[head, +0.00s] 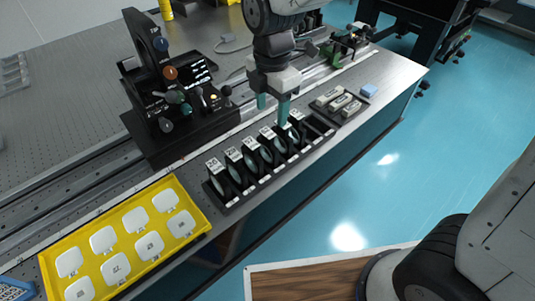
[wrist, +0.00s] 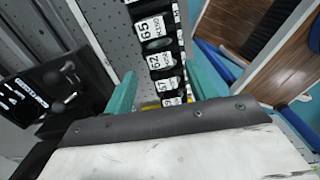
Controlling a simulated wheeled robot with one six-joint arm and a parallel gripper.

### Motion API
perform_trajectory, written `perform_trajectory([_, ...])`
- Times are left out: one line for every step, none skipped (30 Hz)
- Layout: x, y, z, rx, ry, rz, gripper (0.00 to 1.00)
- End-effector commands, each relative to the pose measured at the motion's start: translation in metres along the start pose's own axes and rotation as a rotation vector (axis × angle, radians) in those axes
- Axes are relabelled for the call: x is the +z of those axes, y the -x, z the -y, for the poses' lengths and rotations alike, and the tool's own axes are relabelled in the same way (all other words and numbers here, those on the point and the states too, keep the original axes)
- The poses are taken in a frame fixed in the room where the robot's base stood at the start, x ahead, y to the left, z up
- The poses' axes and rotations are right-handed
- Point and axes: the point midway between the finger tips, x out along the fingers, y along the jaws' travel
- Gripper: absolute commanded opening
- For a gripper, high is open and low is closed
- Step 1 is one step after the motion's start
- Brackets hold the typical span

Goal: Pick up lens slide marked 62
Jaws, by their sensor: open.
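Several black lens slides with white number labels stand upright in a row in a black rack (head: 234,205) along the table's front edge. The labels are too small to read surely in the head view. In the wrist view the labels are turned; a slide label (wrist: 158,62) between the fingers seems to end in 2, but I cannot tell whether it is 62. My gripper (head: 273,112) is open and empty above the right part of the row, pointing down. Its teal fingers also show in the wrist view (wrist: 160,68), either side of the row. One fingertip partly hides the right-hand slides.
A black optical instrument with coloured knobs (head: 170,90) stands behind the rack. A yellow tray (head: 205,222) with several white labelled pieces lies at the left.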

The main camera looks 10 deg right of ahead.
Motion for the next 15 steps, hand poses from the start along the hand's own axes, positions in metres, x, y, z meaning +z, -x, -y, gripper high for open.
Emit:
perform_trajectory([-0.002, -0.005, -0.003, -0.003, 0.022, 0.0, 0.56])
perform_trajectory([-0.003, -0.008, -0.004, -0.003, 0.032, 0.0, 0.56])
perform_trajectory([-0.003, -0.012, -0.004, -0.003, 0.037, 0.0, 0.56])
perform_trajectory([-0.003, -0.016, -0.004, -0.005, 0.039, -0.001, 0.56])
perform_trajectory([-0.003, -0.019, -0.004, -0.005, 0.039, -0.001, 0.56])
perform_trajectory([-0.003, -0.024, -0.004, -0.003, 0.038, 0.0, 0.56])
perform_trajectory([-0.003, -0.027, -0.004, -0.003, 0.038, 0.0, 0.56])
perform_trajectory([-0.004, -0.03, -0.003, -0.004, 0.037, 0.0, 0.56])
perform_trajectory([-0.004, -0.035, -0.003, -0.003, 0.037, 0.0, 0.56])
perform_trajectory([-0.005, -0.038, -0.003, -0.004, 0.037, 0.0, 0.56])
perform_trajectory([-0.006, -0.043, -0.003, -0.005, 0.037, -0.001, 0.56])
perform_trajectory([-0.007, -0.049, -0.003, -0.005, 0.037, -0.001, 0.56])
perform_trajectory([-0.008, -0.054, -0.002, -0.006, 0.036, -0.001, 0.56])
perform_trajectory([-0.009, -0.059, -0.002, -0.006, 0.036, -0.001, 0.56])
perform_trajectory([-0.009, -0.064, -0.002, -0.005, 0.035, 0.0, 0.56])
